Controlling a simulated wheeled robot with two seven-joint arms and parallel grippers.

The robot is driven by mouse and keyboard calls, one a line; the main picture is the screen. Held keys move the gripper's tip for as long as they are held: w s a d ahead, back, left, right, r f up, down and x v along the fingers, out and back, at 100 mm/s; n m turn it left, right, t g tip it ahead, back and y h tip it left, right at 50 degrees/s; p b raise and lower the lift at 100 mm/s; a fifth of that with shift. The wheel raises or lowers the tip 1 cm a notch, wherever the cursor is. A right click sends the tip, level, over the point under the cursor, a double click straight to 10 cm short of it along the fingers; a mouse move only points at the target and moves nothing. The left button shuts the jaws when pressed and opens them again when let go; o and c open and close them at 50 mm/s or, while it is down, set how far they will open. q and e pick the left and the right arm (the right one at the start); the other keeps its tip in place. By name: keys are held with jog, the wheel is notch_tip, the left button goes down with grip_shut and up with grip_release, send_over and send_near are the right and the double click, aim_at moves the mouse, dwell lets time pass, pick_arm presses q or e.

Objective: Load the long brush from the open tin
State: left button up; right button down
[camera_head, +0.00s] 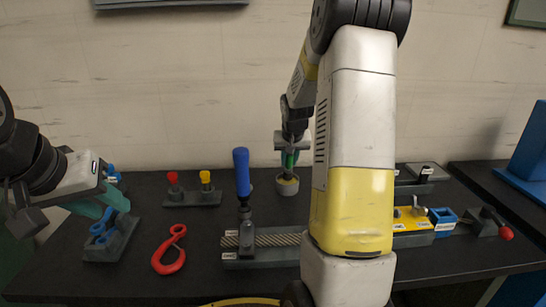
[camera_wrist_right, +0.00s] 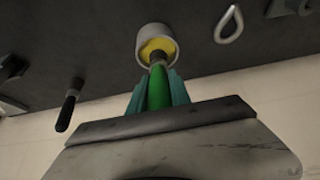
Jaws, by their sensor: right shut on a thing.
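The long brush has a green handle (camera_wrist_right: 158,88) with a dark ferrule at its far end. My right gripper (camera_head: 290,158) is shut on this handle and holds it upright above the open tin (camera_head: 287,188). The tin is a small grey round pot, and it also shows in the right wrist view (camera_wrist_right: 141,45) with yellow inside. The brush's lower end reaches the tin's mouth; its bristles are hidden, so I cannot tell how deep they are. My left gripper (camera_head: 110,203) is at the far left with teal fingers, beside blue pieces on a grey stand (camera_head: 108,243); its opening is unclear.
A red hook (camera_head: 170,252) lies on the dark table. A blue-handled tool (camera_head: 242,172) stands beside a chain track (camera_head: 278,240). Red and yellow knobs (camera_head: 190,196) sit on a block behind. My right arm hides the middle right; yellow and blue fixtures (camera_head: 442,217) stand beyond it.

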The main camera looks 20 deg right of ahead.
jog(key=shift+f, duration=0.6)
dwell(1.6)
jog(key=shift+r, duration=3.6)
